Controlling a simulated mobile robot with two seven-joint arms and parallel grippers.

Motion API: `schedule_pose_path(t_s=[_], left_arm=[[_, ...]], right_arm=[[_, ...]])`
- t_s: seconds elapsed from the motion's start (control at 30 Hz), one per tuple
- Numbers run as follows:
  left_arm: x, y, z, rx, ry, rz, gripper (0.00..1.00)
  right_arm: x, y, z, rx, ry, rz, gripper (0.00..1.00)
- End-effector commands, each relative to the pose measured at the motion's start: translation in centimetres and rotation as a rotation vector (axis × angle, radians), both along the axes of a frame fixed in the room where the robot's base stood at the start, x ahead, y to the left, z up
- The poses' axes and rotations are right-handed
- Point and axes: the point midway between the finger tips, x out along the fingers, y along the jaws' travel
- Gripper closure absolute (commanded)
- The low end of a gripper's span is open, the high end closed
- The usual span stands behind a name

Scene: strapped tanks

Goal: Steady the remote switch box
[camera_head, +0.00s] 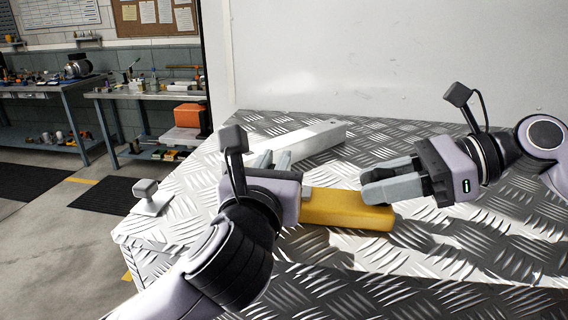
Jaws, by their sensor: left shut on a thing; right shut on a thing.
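The yellow box (345,208), which I take for the remote switch box, lies on the metal tread plate between my grippers, its long side running left to right. My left gripper (271,158) is at its left end and hides that end. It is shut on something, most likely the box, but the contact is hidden. My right gripper (368,184) comes in from the right, with its fingers over the far right part of the box. It is shut, apparently on the box, though its grip is also hidden.
The tread-plate surface (450,230) has free room at the right and front. A pale bar (318,140) lies behind the box, close to my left fingers. A white wall (390,55) stands behind. Workbenches (145,95) and an orange case (188,115) are at far left.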

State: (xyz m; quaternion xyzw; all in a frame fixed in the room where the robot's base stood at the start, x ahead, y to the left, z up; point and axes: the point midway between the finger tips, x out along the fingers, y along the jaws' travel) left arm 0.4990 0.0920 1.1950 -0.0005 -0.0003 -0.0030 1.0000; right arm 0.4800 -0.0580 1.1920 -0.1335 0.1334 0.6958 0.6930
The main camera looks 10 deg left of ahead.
Motion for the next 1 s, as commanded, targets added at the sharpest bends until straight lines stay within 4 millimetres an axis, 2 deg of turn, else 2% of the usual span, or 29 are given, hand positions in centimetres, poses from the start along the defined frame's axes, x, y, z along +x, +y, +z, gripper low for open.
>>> schedule_pose_path(t_s=[0.17, 0.2, 0.23, 0.27, 0.63, 1.0], left_arm=[[0.1, 0.3, 0.0, 0.001, 0.001, 0.012, 1.00], [0.1, 0.4, 0.0, 0.001, 0.001, 0.013, 0.72], [0.1, 0.4, 0.0, 0.001, 0.001, 0.013, 0.62], [0.1, 0.3, 0.0, 0.001, 0.001, 0.013, 0.60], [-0.5, 0.2, 0.0, 0.001, 0.001, 0.007, 0.60], [-5.7, 0.1, 0.0, 0.001, 0.001, 0.006, 0.60]], right_arm=[[0.2, -0.3, 0.0, -0.001, -0.001, -0.007, 1.00], [0.2, -0.3, 0.0, -0.001, -0.001, -0.007, 1.00], [0.2, -0.3, 0.0, -0.001, -0.001, -0.008, 1.00], [0.2, -0.3, 0.0, -0.001, -0.001, -0.008, 1.00], [0.1, -0.2, 0.0, -0.001, -0.001, -0.004, 1.00], [0.1, -0.1, 0.0, -0.001, 0.000, -0.003, 1.00]])
